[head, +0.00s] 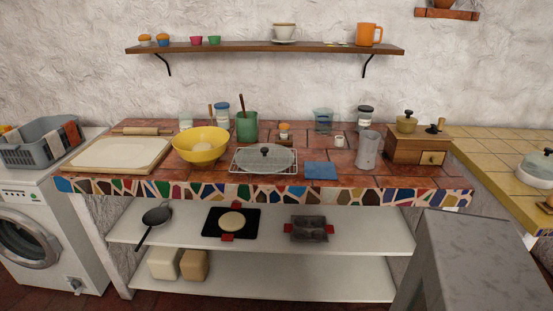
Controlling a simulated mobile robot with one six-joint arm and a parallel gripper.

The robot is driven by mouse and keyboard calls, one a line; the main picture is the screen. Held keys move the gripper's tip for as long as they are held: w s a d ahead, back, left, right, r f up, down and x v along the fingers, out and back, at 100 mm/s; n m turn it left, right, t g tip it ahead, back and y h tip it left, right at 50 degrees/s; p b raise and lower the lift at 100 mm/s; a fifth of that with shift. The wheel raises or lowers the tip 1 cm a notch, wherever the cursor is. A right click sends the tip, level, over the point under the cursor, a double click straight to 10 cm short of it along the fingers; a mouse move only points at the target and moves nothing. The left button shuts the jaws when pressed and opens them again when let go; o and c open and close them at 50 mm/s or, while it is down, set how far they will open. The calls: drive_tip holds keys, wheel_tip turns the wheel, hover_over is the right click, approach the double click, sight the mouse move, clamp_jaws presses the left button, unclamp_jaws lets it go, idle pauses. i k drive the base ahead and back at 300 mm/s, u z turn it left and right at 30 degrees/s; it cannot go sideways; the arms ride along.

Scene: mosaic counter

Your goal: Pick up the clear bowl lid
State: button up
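A clear, round lid (264,158) with a dark knob lies on a wire rack (236,163) at the front middle of the mosaic counter. It is between the yellow bowl (201,155) on its left and a blue cloth (320,171) on its right. The yellow bowl is uncovered and has something pale inside. A second clear lid with a dark knob seems to sit on a pot (537,167) at the far right. My gripper is not in view.
A board (118,153) lies left. A grey block (465,262) fills the lower right foreground.

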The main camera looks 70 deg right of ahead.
sight(259, 158)
drive_tip(key=z, duration=1.4)
drive_tip(key=i, duration=0.6)
drive_tip(key=u, duration=0.1)
drive_tip(key=k, duration=0.6)
drive_tip(key=u, duration=0.05)
